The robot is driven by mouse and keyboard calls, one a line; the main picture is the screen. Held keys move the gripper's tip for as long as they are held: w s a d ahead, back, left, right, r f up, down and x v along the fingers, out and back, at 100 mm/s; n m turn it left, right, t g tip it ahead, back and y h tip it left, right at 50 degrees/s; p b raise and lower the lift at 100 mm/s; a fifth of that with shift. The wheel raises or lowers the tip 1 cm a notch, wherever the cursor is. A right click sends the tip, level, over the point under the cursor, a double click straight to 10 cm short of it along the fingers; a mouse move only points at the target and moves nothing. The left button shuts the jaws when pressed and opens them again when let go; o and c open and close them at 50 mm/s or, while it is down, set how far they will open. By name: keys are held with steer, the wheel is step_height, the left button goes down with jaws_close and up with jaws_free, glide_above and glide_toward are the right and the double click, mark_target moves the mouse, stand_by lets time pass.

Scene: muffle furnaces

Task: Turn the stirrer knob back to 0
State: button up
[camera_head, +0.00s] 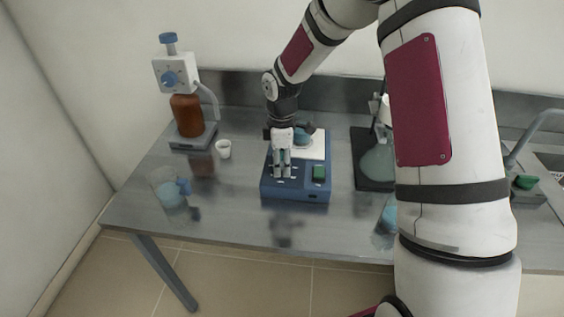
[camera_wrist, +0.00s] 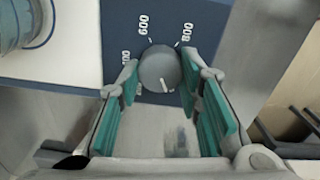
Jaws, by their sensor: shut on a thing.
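The stirrer (camera_head: 296,191) is a blue box with a white top plate (camera_head: 316,146), standing on the steel bench. In the wrist view its grey round knob (camera_wrist: 160,69) shows with printed numbers such as 600 and 800 around it. A white line on the knob points down and slightly right in that view. My gripper (camera_head: 283,174) is over the front left of the stirrer. In the wrist view my gripper (camera_wrist: 160,84) has its teal-padded fingers on either side of the knob, shut on it. In the head view my gripper hides the knob.
A green switch (camera_head: 319,173) sits right of my gripper on the stirrer. A blue-tinted vessel (camera_head: 302,137) stands on the plate. A brown bottle dispenser (camera_head: 187,113), white cup (camera_head: 223,148) and beaker (camera_head: 171,193) stand left. A flask (camera_head: 377,163) is right. The bench front is mostly clear.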

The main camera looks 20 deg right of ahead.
mark_target(282, 165)
steer(key=shift+n, duration=0.4)
steer(key=o, duration=1.2)
steer(key=shift+c, duration=0.2)
step_height(282, 165, up, 12)
